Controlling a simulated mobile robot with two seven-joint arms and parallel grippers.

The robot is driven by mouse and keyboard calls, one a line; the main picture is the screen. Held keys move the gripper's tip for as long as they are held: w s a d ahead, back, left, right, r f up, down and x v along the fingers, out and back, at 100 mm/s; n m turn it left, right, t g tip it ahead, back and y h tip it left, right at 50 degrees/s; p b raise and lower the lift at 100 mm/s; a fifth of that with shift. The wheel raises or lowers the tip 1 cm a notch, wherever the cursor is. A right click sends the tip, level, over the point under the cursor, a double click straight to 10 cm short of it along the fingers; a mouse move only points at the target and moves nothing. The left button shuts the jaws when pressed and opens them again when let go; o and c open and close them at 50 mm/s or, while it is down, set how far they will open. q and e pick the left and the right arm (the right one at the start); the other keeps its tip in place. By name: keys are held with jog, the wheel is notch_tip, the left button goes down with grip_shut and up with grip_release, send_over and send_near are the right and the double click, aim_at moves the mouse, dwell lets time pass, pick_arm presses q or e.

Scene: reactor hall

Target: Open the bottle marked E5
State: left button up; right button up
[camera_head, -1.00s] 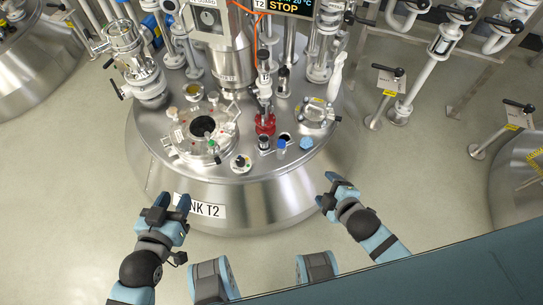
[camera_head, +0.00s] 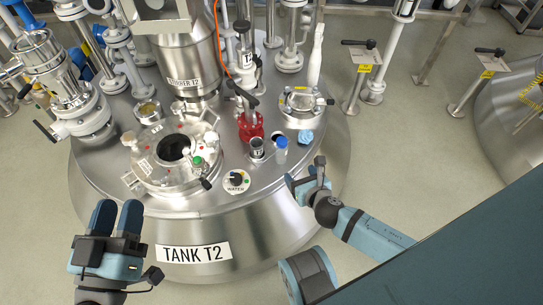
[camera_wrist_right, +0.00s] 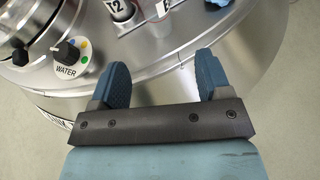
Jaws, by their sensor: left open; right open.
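A small clear bottle with a blue cap (camera_head: 281,148) stands upright on top of the steel tank (camera_head: 195,253) marked TANK T2. In the right wrist view, its lower part (camera_wrist_right: 155,10) shows at the top edge with a partly cut-off label beginning with E; the full mark cannot be read. My right gripper (camera_head: 306,176) is open and empty, just in front of the bottle near the tank's rim; it also shows in the right wrist view (camera_wrist_right: 162,78). My left gripper (camera_head: 117,215) is open and empty at the tank's left front, away from the bottle.
A dark-topped container (camera_head: 257,149) marked T2 stands close left of the bottle. A light-blue lump (camera_head: 306,136) lies to its right. A red-based valve (camera_head: 251,126) rises behind. The WATER knob (camera_head: 236,181) and open hatch (camera_head: 174,150) are left. The rim is clear.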

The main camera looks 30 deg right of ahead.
aim_at(284, 155)
jog(key=b+x, duration=0.2)
jog(key=x, duration=0.6)
jog(key=shift+w+b, duration=0.15)
jog(key=shift+b, duration=0.25)
jog(key=b+x, duration=0.2)
jog(key=x, duration=0.1)
jog(key=b+x, duration=0.1)
jog(key=x, duration=0.1)
jog(key=shift+w+a+r, duration=0.1)
jog(key=shift+a+r, duration=0.15)
jog(key=shift+r, duration=0.05)
jog(key=shift+w, duration=0.25)
pick_arm(q)
notch_tip(284, 155, down, 8)
jog(key=m+g, duration=0.1)
jog(key=g, duration=0.2)
jog(key=shift+d, duration=0.25)
jog(key=shift+r, duration=0.1)
pick_arm(e)
jog(key=shift+c, duration=0.5)
jog(key=c, duration=1)
jog(key=shift+o, duration=0.2)
jog(key=shift+r, duration=0.1)
